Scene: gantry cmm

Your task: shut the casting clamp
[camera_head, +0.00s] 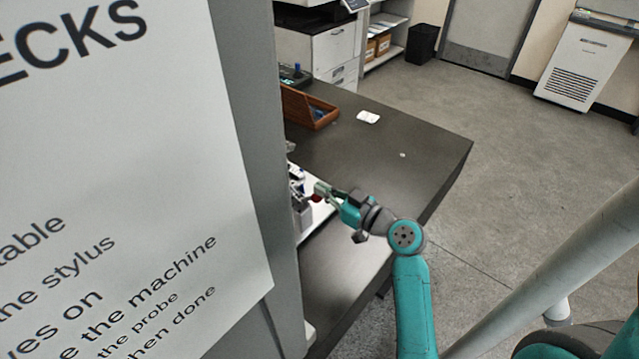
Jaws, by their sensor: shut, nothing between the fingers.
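My gripper (322,189) reaches left over the dark table, beside a grey upright. It is shut, and its fingertips are at or very near a small dark red part (317,198), which may be the clamp's handle tip. I cannot tell whether they touch. A grey metal block (302,214), perhaps part of the casting or its fixture, stands on a white plate (321,215) just left of my gripper. The upright hides most of this fixture. The clamp's arm and its angle are too small and too covered to make out.
A large sign (120,200) on the grey upright (250,130) fills the left side. A brown wooden tray (310,106) and a white object (368,117) lie farther back on the table (420,150). The table's right part is mostly clear.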

